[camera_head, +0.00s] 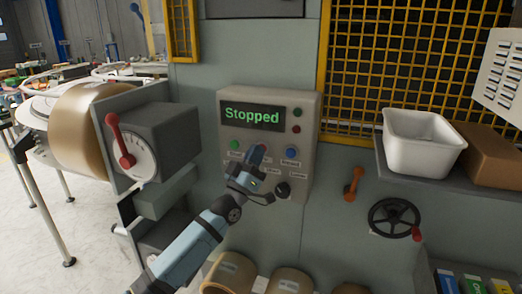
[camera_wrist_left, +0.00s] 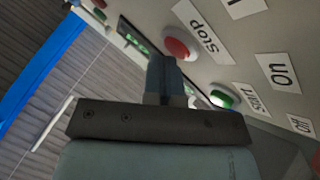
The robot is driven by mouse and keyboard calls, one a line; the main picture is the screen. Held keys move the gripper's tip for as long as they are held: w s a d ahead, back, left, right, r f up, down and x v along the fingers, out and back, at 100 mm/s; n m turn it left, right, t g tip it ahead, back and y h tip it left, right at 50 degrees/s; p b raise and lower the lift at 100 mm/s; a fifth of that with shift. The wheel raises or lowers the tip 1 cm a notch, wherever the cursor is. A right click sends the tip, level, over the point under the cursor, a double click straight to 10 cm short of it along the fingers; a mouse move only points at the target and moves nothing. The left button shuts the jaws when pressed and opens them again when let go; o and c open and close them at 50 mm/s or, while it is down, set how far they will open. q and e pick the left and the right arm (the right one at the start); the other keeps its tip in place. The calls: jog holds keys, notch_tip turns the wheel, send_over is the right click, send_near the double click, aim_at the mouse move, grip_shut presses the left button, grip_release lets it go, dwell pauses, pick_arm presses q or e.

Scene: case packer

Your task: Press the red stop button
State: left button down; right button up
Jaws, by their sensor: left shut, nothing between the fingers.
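The red stop button (camera_wrist_left: 177,48) shows in the left wrist view, beside a label reading "Stop". In the head view only a bit of red shows at my left gripper's tip, and the arm covers that part of the panel. My left gripper (camera_head: 257,157) is shut and empty, pointing at the control panel (camera_head: 308,120). In the left wrist view its closed fingertips (camera_wrist_left: 161,65) are right by the red button; I cannot tell whether they touch it. The panel's display (camera_head: 252,115) reads "Stopped" in green. My right gripper is not in view.
A green button (camera_head: 234,144) and a blue button (camera_head: 292,153) flank my gripper; a black knob (camera_head: 283,190) sits below. A red-handled dial box (camera_head: 165,140) juts out at the left. A white bin (camera_head: 420,145) and a handwheel (camera_head: 394,218) are at the right.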

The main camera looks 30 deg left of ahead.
pick_arm(q)
jog(key=shift+s+d+p, duration=0.2)
jog(key=shift+s+p, duration=0.15)
jog(key=shift+s, duration=0.45)
jog(key=s+p, duration=0.1)
jog(key=s, duration=0.1)
jog(key=s+d, duration=0.1)
jog(key=s, duration=0.2)
jog(key=shift+d+p, duration=0.1)
jog(key=shift+p, duration=0.3)
jog(key=shift+f, duration=0.1)
dwell(0.4)
